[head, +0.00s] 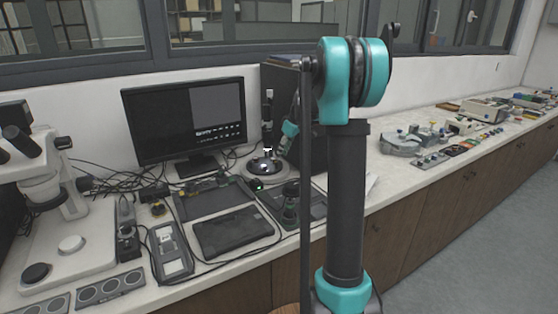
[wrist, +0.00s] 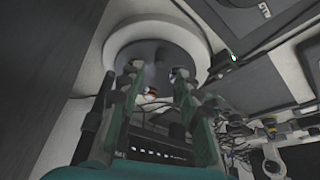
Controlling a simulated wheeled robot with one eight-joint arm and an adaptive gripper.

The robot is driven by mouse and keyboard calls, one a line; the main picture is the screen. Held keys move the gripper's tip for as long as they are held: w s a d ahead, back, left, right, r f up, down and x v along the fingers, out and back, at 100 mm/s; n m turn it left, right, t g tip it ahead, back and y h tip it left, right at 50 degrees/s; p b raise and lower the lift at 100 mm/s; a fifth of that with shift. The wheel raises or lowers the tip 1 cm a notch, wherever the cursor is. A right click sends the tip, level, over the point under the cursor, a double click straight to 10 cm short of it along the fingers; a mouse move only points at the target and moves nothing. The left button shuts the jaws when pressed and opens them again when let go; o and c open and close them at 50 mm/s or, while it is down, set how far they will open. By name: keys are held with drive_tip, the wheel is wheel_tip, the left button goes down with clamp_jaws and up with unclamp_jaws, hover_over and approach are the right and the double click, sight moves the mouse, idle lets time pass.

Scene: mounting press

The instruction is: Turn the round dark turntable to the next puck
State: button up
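The round dark turntable (wrist: 152,52) sits inside a white ring in the wrist view. In the head view the turntable (head: 262,167) is on the bench, right of the monitor. My gripper (wrist: 154,78) is open, its two fingers apart over the turntable. A small reddish and white piece (wrist: 150,92) shows between the fingers; I cannot tell if it is a puck. Small light shapes show on the turntable in the head view, too small to make out. My arm hides most of my gripper in the head view. I cannot tell whether the fingertips touch the turntable.
A monitor (head: 187,119) stands left of the turntable, and a dark tall box (head: 290,79) stands behind it. A black tablet-like device (head: 232,231) and cables lie in front. A microscope (head: 43,190) stands at the far left.

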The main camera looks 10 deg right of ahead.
drive_tip(key=v, duration=0.6)
drive_tip(key=shift+r, duration=0.2)
drive_tip(key=shift+c, duration=0.3)
drive_tip(key=shift+c, duration=1)
drive_tip(key=shift+a+f+n, duration=0.3)
drive_tip(key=shift+f, duration=0.05)
drive_tip(key=shift+c, duration=1.2)
drive_tip(key=a+f+n+h, duration=0.1)
drive_tip(key=a+n+h, duration=0.1)
drive_tip(key=a+f+n+g+h, duration=0.1)
drive_tip(key=a+f+n, duration=0.1)
drive_tip(key=a+f+n+g+h, duration=0.1)
drive_tip(key=a+n+h, duration=0.1)
drive_tip(key=shift+s+a+f+h, duration=0.1)
drive_tip(key=shift+a+f+h, duration=0.05)
drive_tip(key=shift+f+h, duration=0.2)
clamp_jaws()
drive_tip(key=n+t+h, duration=0.1)
drive_tip(key=n+h, duration=0.4)
drive_tip(key=h, duration=0.1)
approach(275, 166)
drive_tip(key=x, duration=0.5)
drive_tip(key=shift+s+d+f, duration=0.1)
drive_tip(key=shift+d+f, duration=0.2)
